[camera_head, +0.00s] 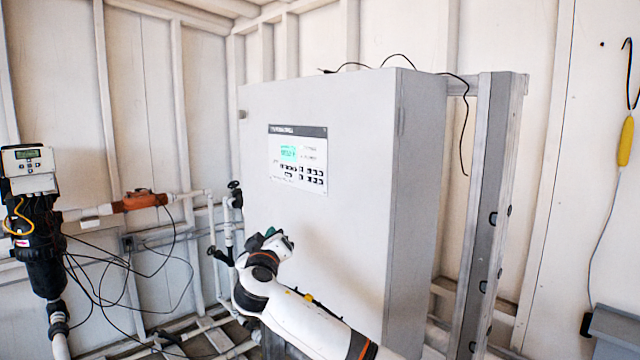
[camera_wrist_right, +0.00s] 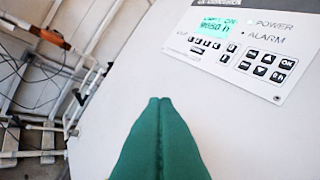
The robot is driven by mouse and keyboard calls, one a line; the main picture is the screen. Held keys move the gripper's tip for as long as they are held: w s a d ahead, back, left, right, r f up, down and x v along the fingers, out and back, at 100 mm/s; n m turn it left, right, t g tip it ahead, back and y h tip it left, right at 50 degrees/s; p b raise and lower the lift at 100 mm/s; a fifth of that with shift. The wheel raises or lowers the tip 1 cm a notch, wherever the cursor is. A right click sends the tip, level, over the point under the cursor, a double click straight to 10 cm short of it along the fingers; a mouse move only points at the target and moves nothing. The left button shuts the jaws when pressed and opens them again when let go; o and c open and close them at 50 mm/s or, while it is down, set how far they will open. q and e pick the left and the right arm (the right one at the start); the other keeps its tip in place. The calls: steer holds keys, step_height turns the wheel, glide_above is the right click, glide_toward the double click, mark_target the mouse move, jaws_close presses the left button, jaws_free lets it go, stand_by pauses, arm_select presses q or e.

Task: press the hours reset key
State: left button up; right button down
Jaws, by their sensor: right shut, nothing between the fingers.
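The control panel (camera_head: 297,158) is set on the front of the large grey cabinet (camera_head: 340,230). It has a lit green display (camera_wrist_right: 212,28) and rows of small dark keys. A key that appears to be marked "0 h" (camera_wrist_right: 278,76) sits at the lower right of the keypad in the right wrist view; I take it as the hours reset key. My right gripper (camera_wrist_right: 160,100) is shut and empty, its green fingertips together. It is below and left of the keypad, apart from the keys. It also shows in the head view (camera_head: 277,238) below the panel. My left gripper is out of view.
Pipes and valves (camera_head: 232,225) stand just left of the cabinet. A black unit with a white display head (camera_head: 30,165) and hanging cables are at the far left. A metal post (camera_head: 490,220) stands right of the cabinet. The cabinet front around the panel is clear.

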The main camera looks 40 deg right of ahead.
mark_target(321, 182)
steer(key=s+r+m+h, duration=0.2)
steer(key=s+r, duration=0.1)
steer(key=r, duration=0.7)
steer(key=shift+s+r+m+t+h, duration=0.25)
steer(key=shift+s+m+t+h, duration=0.05)
steer(key=shift+s+h, duration=0.1)
steer(key=shift+w+d, duration=0.1)
steer(key=shift+d, duration=0.1)
steer(key=shift+w+d+p, duration=0.2)
steer(key=shift+d+p, duration=0.1)
steer(key=shift+d, duration=1.85)
steer(key=shift+w+d+p, duration=0.15)
steer(key=shift+d+p, duration=0.15)
steer(key=shift+d, duration=1.85)
steer(key=shift+f, duration=0.1)
